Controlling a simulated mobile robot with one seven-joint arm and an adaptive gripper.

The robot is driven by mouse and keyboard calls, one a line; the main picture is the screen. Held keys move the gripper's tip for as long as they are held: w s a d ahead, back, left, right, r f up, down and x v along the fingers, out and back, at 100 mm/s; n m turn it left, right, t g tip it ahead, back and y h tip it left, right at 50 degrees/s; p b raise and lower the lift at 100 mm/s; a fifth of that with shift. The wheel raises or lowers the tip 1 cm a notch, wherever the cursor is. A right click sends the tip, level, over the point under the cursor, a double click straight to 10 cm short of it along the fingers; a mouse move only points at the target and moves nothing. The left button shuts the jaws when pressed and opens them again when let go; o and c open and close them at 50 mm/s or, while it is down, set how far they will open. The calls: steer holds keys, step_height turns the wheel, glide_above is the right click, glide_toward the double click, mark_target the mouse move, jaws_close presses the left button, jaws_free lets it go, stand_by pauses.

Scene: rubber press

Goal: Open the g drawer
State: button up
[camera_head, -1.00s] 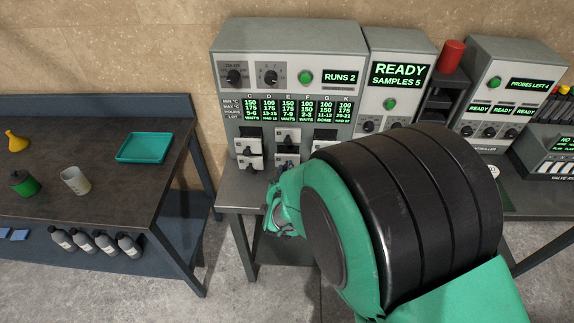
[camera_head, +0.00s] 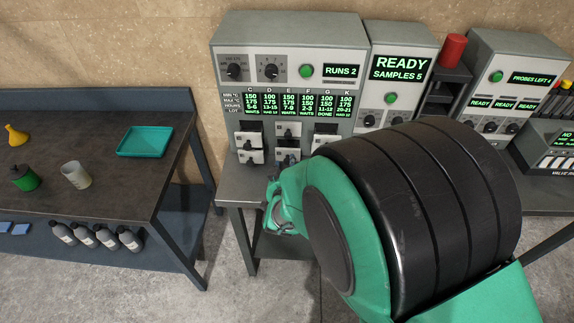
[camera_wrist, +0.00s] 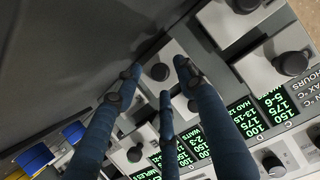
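The g drawer belongs to the grey cabinet (camera_head: 290,45) with green column screens; the G column screen (camera_head: 325,104) reads DONE. Small white drawer fronts with dark knobs sit below the screens. One front (camera_head: 325,141) shows below the G column, partly hidden by my arm; I cannot read its letter. In the wrist view my gripper (camera_wrist: 159,78) has its three blue fingers spread apart. A white front with a black knob (camera_wrist: 160,72) shows between the fingertips. I cannot tell which drawer that is or whether the fingers touch it.
A second unit (camera_head: 400,70) reading READY stands right of the cabinet, with a red cylinder (camera_head: 453,49) beyond it. A dark side table (camera_head: 110,180) at left holds a teal tray (camera_head: 145,141), a beaker (camera_head: 76,176) and a green container (camera_head: 25,178). Bare floor lies between the tables.

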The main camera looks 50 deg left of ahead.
steer(key=v, duration=1)
steer(key=shift+s+d, duration=0.15)
stand_by(0.4)
steer(key=w+d+r+m+g+h, duration=0.1)
steer(key=w+d+r+m, duration=0.1)
steer(key=w+d+r, duration=0.7)
steer(key=w+d+r+m+h, duration=0.1)
steer(key=w+d+r, duration=0.45)
steer(key=d, duration=0.55)
steer(key=d+r+m+h, duration=0.1)
steer(key=d+r, duration=0.3)
steer(key=d, duration=0.5)
steer(key=d+r+m+h, duration=0.1)
steer(key=d+r+h, duration=0.15)
steer(key=d, duration=0.75)
steer(key=s+d+r+m+g+h, duration=0.1)
steer(key=s+d+r+m+h, duration=0.1)
steer(key=s+d, duration=0.6)
steer(key=s+d+r+m+g+h, duration=0.1)
steer(key=s+d+r+m+h, duration=0.1)
steer(key=s+d, duration=0.7)
steer(key=d, duration=0.8)
steer(key=shift+d+r+g, duration=0.15)
steer(key=shift+g, duration=0.25)
